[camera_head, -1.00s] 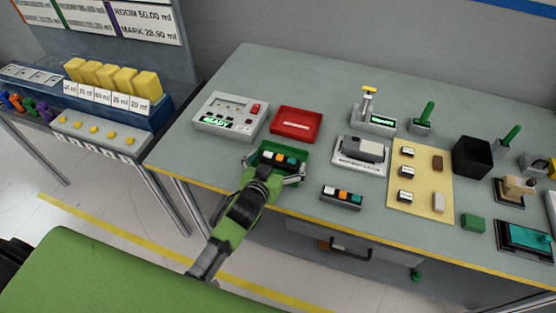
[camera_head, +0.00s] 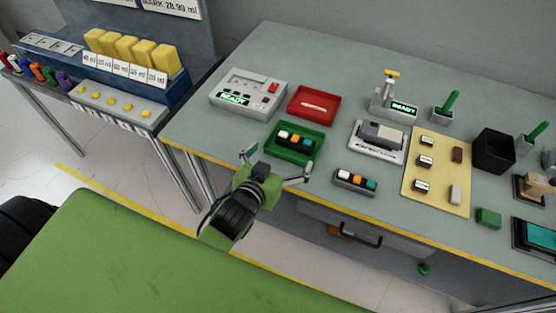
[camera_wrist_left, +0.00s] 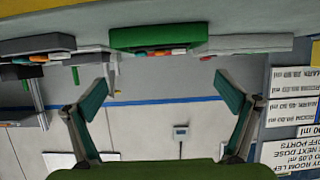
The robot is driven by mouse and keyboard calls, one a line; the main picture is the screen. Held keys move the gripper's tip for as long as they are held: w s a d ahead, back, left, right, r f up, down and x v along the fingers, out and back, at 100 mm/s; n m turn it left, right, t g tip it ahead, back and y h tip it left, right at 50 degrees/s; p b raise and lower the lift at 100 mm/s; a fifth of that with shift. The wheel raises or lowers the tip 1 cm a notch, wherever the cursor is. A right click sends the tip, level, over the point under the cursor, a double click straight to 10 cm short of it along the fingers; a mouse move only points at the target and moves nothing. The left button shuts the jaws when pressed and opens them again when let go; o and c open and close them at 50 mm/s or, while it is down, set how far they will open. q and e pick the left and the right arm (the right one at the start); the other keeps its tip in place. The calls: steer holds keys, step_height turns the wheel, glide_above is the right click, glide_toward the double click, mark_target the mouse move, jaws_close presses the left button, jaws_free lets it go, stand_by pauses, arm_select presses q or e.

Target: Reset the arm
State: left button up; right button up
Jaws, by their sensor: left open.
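My left gripper (camera_head: 276,168) is open and empty, in front of the table's front edge in the head view. Its two spread fingers also show in the left wrist view (camera_wrist_left: 160,95), with nothing between them. A dashboard module (camera_head: 297,140) with white, orange and teal buttons sits in the green tray (camera_head: 315,156), just beyond the gripper and apart from it. A similar module (camera_head: 356,181) lies on the table to the right. My right gripper is in neither view.
A grey device reading READY (camera_head: 247,93) and a red tray (camera_head: 314,104) stand behind the green tray. A grey device (camera_head: 378,142), a yellow mat (camera_head: 436,177) and a black bin (camera_head: 493,152) are to the right. A rack with yellow blocks (camera_head: 125,55) stands left.

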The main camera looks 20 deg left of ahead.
arm_select(q)
steer(key=shift+v, duration=1.05)
